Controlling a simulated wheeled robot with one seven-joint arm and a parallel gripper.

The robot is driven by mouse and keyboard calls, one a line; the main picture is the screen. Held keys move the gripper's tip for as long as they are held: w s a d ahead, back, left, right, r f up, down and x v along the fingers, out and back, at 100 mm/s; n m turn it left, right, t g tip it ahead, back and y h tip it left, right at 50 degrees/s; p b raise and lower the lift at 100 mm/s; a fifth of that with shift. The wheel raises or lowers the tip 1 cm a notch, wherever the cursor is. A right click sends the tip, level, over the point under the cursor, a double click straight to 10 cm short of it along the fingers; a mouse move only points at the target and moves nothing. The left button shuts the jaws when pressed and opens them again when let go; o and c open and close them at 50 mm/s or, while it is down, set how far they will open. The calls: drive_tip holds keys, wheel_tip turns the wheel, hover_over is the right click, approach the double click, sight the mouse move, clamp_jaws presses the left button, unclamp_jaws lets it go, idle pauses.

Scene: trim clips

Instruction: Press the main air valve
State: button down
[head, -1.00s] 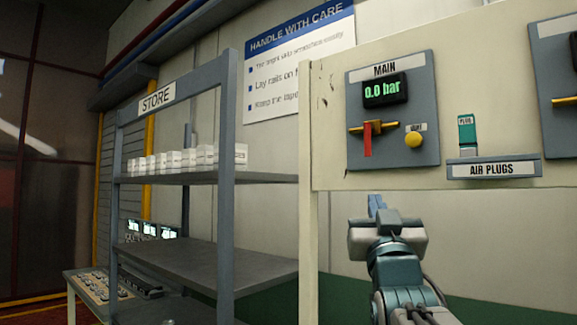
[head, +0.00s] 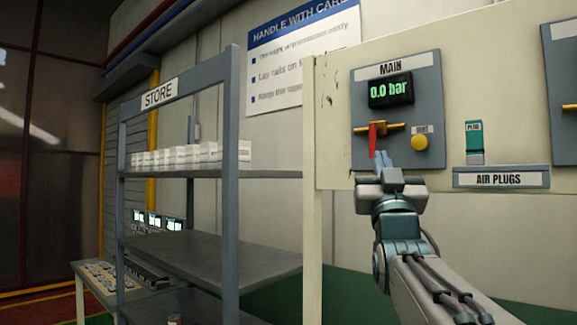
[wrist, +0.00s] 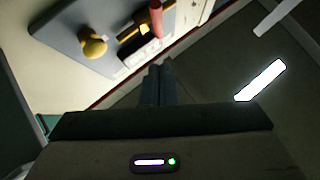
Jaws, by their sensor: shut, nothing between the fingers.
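The main air valve is a red lever (head: 373,138) on a yellow pipe, on the grey panel marked MAIN (head: 427,70). The lever hangs down, and the display (head: 391,91) above it reads 0.0 bar. My gripper (head: 382,157) is shut and empty, its blue-grey fingertips just below and right of the lever's lower end in the head view. In the wrist view the shut fingers (wrist: 158,72) point toward the panel, with the red lever (wrist: 156,18) ahead of them. A gap shows there between the tips and the lever.
A yellow knob (head: 420,142) sits right of the lever on the same panel. An AIR PLUGS holder (head: 501,178) with a green plug (head: 474,143) is further right. A store shelf (head: 215,173) with white boxes stands to the left.

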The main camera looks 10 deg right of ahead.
sight(374, 141)
drive_tip(key=shift+w+d+r+p, duration=0.4)
drive_tip(key=shift+w+p, duration=0.15)
drive_tip(key=shift+w, duration=0.45)
drive_tip(key=shift+w+d+r+p, duration=0.25)
drive_tip(key=shift+w+r+p, duration=0.25)
drive_tip(key=shift+w, duration=0.55)
drive_tip(key=shift+w+d+r+p, duration=0.35)
drive_tip(key=shift+w+p, duration=0.25)
drive_tip(key=shift+w, duration=0.4)
drive_tip(key=shift+f+b, duration=0.15)
drive_tip(key=shift+b, duration=0.15)
